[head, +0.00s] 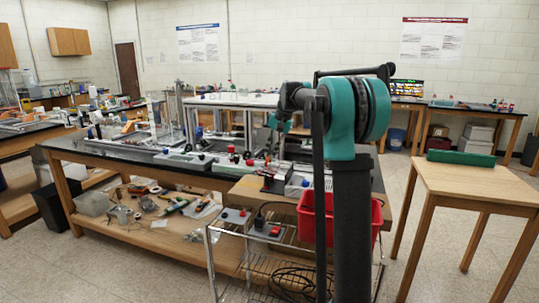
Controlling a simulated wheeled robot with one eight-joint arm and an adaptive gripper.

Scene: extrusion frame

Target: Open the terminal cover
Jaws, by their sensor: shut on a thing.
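My arm stands in the right middle of the head view and reaches over the black-topped bench. My gripper (269,148) is small and dark below the teal wrist, low over the bench's right part. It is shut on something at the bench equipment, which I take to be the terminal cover. The cover's outline and angle are too small and too blocked by the gripper to make out. Grey equipment with red and dark parts (272,180) sits just below the gripper. My arm hides part of the bench behind it.
An aluminium extrusion frame (217,118) stands on the bench behind the gripper. Grey boxes with knobs (185,159) lie to its left. A wire cart (240,262) and a red bin (366,222) stand in front.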

